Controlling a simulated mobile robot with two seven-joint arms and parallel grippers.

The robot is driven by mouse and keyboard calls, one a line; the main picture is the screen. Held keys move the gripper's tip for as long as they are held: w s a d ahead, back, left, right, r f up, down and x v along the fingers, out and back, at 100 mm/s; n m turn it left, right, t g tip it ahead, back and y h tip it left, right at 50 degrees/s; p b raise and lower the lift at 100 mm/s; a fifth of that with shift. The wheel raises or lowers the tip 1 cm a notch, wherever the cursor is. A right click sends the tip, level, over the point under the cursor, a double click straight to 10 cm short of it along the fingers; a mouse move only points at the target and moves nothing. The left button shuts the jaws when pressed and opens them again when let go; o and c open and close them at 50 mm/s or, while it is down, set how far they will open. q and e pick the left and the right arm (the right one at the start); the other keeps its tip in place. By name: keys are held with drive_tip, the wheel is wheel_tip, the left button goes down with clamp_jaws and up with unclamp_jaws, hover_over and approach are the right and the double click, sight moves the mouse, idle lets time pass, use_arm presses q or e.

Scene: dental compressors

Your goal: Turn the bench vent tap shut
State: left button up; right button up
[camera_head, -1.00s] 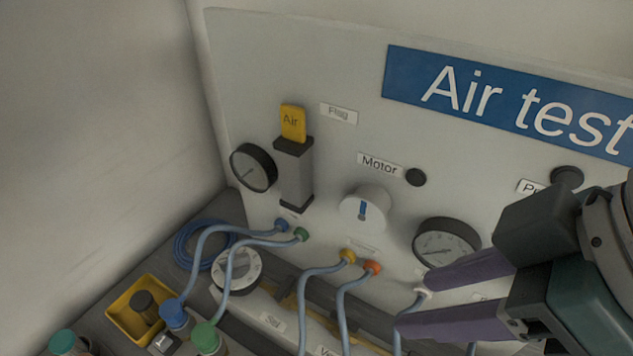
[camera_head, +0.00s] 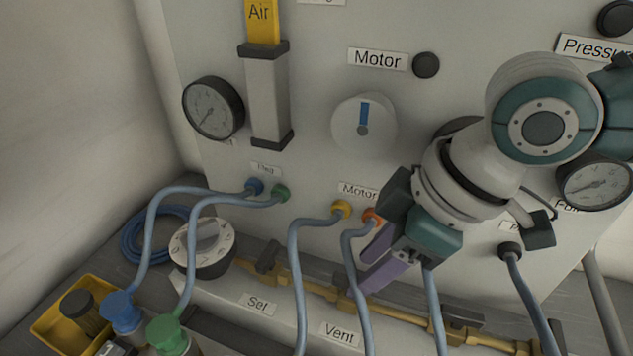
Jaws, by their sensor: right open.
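The "Vent" label (camera_head: 339,333) is on the pale bench ledge at the bottom middle of the head view. A brass pipe (camera_head: 318,291) with dark fittings runs behind it along the foot of the panel. I cannot clearly make out the vent tap's handle; hoses and my gripper cover part of this area. My right gripper (camera_head: 362,268) is open, its purple fingers pointing down and left, above the pipe and close to the hose from the orange port. I cannot tell whether it touches the hose. My left gripper is not in view.
Blue-grey hoses (camera_head: 297,270) hang from the panel ports across the ledge. A white selector dial (camera_head: 202,250) stands left by the "Sel" label (camera_head: 258,304). A yellow tray (camera_head: 50,318) and capped bottles are at lower left. The panel carries a motor knob (camera_head: 364,128) and gauges (camera_head: 213,108).

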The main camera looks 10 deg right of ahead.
drive_tip(key=shift+x, duration=1.1)
drive_tip(key=shift+c, duration=0.3)
clamp_jaws()
